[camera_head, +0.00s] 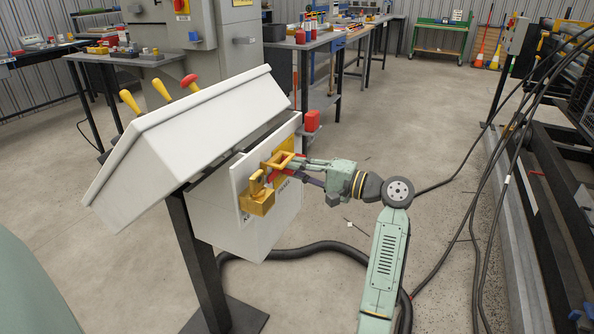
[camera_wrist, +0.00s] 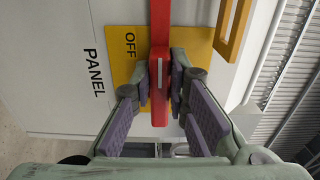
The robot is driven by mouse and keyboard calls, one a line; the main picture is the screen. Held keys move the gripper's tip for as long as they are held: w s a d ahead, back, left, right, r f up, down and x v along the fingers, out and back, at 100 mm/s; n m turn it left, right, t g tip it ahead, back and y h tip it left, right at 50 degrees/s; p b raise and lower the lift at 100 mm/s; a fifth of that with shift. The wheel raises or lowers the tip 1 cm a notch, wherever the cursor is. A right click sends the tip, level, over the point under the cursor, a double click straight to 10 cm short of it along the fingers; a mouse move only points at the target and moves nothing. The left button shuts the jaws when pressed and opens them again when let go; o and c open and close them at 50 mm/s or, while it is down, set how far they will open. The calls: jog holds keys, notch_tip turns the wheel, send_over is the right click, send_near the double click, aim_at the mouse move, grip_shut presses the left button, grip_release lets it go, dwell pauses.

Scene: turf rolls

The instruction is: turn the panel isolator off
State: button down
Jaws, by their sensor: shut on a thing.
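The panel isolator's red handle (camera_wrist: 159,90) runs down the middle of the wrist view, over a yellow plate (camera_wrist: 125,72) marked OFF. The white panel face beside it reads PANEL. My gripper (camera_wrist: 161,92) has its purple pads on both sides of the handle's end and is shut on it. In the head view my gripper (camera_head: 302,168) reaches from the right to the front of the white box (camera_head: 238,215). Which position the handle stands in is hard to tell.
A yellow guard (camera_wrist: 233,30) stands close right of the handle in the wrist view. The sloped console top (camera_head: 190,130) carries yellow and red levers above. A black hose (camera_head: 320,246) lies on the floor below. Cables hang at the right. The floor behind my arm is open.

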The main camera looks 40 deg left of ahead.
jog(key=c, duration=1.6)
grip_release()
jog(key=shift+o, duration=0.2)
jog(key=shift+d, duration=0.15)
jog(key=v, duration=1.1)
jog(key=shift+w+d, duration=0.2)
jog(key=shift+d, duration=0.15)
jog(key=shift+f, duration=0.1)
